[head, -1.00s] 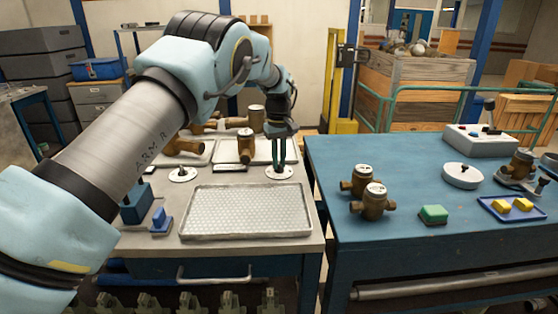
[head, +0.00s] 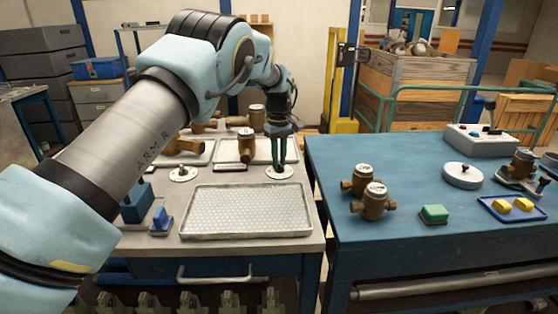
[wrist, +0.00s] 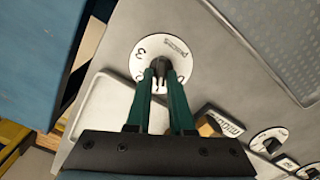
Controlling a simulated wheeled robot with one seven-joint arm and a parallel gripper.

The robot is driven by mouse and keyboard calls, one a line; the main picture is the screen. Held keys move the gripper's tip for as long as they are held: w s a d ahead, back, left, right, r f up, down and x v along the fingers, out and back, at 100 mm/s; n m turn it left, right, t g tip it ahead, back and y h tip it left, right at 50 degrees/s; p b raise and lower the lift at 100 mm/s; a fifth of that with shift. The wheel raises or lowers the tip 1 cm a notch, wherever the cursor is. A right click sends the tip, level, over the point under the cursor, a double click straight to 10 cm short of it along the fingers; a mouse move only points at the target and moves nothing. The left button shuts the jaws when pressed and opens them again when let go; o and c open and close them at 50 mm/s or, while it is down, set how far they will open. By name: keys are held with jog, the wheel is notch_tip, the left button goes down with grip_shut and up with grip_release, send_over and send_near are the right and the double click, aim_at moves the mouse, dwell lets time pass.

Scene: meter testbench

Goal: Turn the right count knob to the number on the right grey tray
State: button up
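The right count knob is a black knob (wrist: 160,68) on a white round dial (wrist: 150,62), also showing in the head view (head: 279,172). A "3" is readable on the dial; other digits are partly covered by my fingers. My gripper (wrist: 160,77) points down at the dial, its two green fingers on either side of the knob. Whether they press on it is unclear. The right grey tray (wrist: 98,112) lies behind the dial and bears brass meters in the head view. A small plate (wrist: 222,122) stands beside it; its number is not legible.
A second white dial with a black knob (head: 183,174) is to the left. A large empty-looking tray (head: 247,210) lies in front. A blue table (head: 440,230) on the right holds brass meters, a green block and a control box.

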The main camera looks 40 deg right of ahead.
jog(key=o, duration=0.3)
jog(key=shift+o, duration=0.2)
notch_tip(320, 180, up, 11)
jog(key=b, duration=0.2)
jog(key=shift+b, duration=0.3)
jog(key=shift+f, duration=0.1)
